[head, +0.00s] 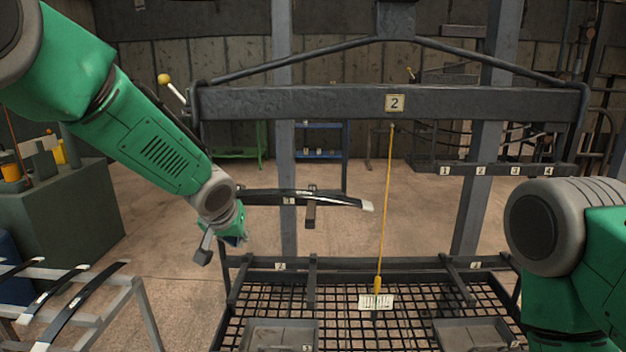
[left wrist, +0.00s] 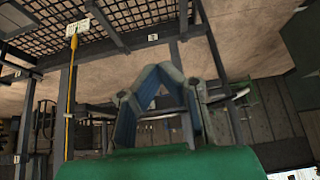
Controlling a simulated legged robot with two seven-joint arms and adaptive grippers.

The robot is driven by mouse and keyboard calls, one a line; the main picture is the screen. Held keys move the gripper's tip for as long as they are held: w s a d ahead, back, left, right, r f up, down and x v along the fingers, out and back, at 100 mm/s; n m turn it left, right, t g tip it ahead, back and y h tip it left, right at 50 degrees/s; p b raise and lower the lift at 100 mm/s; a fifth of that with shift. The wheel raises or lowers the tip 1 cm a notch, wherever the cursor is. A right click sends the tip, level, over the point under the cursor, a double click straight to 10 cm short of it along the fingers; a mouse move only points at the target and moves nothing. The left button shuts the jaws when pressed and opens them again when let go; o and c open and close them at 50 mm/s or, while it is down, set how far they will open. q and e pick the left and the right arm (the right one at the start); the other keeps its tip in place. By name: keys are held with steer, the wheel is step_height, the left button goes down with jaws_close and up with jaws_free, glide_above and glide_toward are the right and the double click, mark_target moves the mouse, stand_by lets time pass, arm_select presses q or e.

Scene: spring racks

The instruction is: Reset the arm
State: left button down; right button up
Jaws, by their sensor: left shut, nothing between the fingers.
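My left arm comes in from the upper left in the head view. My left gripper (head: 206,250) hangs at its end, left of the rack frame, apart from the floor. In the left wrist view its two fingers (left wrist: 165,72) meet at their tips, with nothing held. My right arm shows at the right edge of the head view; its gripper is out of view. A dark leaf spring (head: 330,199) with a pale end lies on a bracket just right of the left gripper.
A dark beam (head: 300,103) marked 2 spans the top, with a yellow pointer (head: 385,210) hanging from it. Below is a mesh grid (head: 375,330) with grey trays (head: 280,335). More leaf springs (head: 75,308) lie on a grey rack at lower left. A green cabinet (head: 65,210) stands behind.

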arm_select(q)
steer(key=s+a+f+g+b, duration=0.1)
steer(key=s+a+f+b, duration=0.15)
steer(key=s+f, duration=0.7)
steer(key=s+a+f+g+h+b, duration=0.15)
steer(key=s+f+b, duration=0.35)
steer(key=f, duration=0.8)
steer(key=s+a+f+g+b, duration=0.1)
steer(key=s+f+g+b, duration=0.1)
steer(key=s+f, duration=0.85)
steer(key=s+a+f+g+y+b, duration=0.1)
steer(key=s+a+f+b, duration=0.2)
steer(key=s+f, duration=0.3)
steer(key=s+a+f+b, duration=0.4)
steer(key=s+f, duration=0.3)
steer(key=s, duration=0.8)
steer(key=shift+s+a+f+g+y, duration=0.15)
steer(key=shift+s+g+y, duration=0.15)
steer(key=shift+g+y, duration=0.05)
arm_select(e)
step_height(320, 180, down, 16)
steer(key=shift+s+a+f, duration=0.2)
steer(key=shift+s+f, duration=0.05)
steer(key=shift+s, duration=0.2)
